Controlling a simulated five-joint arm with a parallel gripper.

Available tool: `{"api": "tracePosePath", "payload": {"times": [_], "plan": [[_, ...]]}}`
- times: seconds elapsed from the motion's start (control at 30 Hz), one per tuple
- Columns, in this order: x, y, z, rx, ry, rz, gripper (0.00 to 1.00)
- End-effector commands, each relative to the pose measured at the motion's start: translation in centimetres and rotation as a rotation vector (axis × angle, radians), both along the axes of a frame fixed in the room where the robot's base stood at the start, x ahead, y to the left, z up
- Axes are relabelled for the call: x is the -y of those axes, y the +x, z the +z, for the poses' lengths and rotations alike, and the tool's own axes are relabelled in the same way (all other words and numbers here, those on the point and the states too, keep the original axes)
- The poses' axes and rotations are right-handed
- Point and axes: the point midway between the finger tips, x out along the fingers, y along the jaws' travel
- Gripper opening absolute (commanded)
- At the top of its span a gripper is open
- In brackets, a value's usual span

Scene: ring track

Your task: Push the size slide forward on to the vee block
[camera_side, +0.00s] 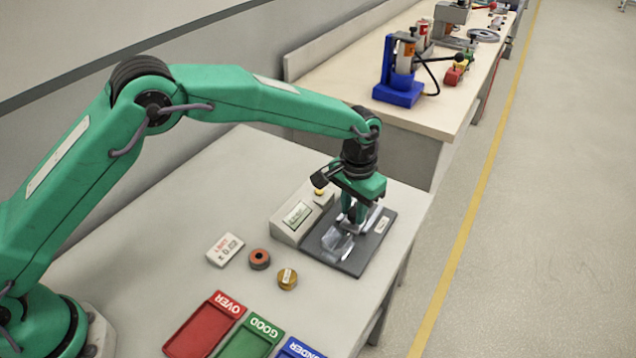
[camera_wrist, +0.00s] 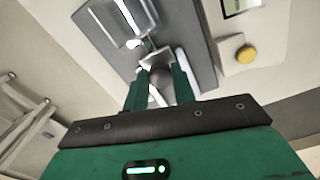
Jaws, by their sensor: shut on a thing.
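My gripper (camera_side: 351,216) is over the dark grey base plate (camera_side: 376,242) of a gauge, fingers pointing down. In the wrist view my gripper (camera_wrist: 158,88) has its two green fingers closed on a small pale metal part, which I take for the size slide (camera_wrist: 158,76). In the side view my fingers largely hide that part. A shiny metal block, probably the vee block (camera_side: 337,244), is on the near left part of the plate. It also shows at the top of the wrist view (camera_wrist: 116,22), apart from the fingers. I cannot make out its groove.
A readout box (camera_side: 297,220) stands left of the plate; its yellow button (camera_wrist: 246,54) shows in the wrist view. A white limit card (camera_side: 225,249), an orange-brown ring (camera_side: 260,259) and a brass ring (camera_side: 287,279) lie nearby. Red (camera_side: 205,325), green (camera_side: 250,340) and blue (camera_side: 297,350) trays lie in front.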

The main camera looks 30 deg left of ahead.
Motion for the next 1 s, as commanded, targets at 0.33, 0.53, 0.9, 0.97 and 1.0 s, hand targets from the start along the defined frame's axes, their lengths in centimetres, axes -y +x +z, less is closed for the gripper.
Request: {"api": "tracePosePath", "payload": {"times": [0.33,0.53,0.9,0.97,1.0], "plan": [[0.0,0.0,0.1,0.000,0.000,0.000,0.48],[0.0,0.0,0.1,0.000,0.000,0.000,0.48],[0.0,0.1,2.5,0.003,-0.002,0.000,0.48],[0.0,0.1,3.4,0.003,-0.002,0.000,0.48],[0.0,0.1,3.9,0.004,-0.002,0.000,0.48]]}}
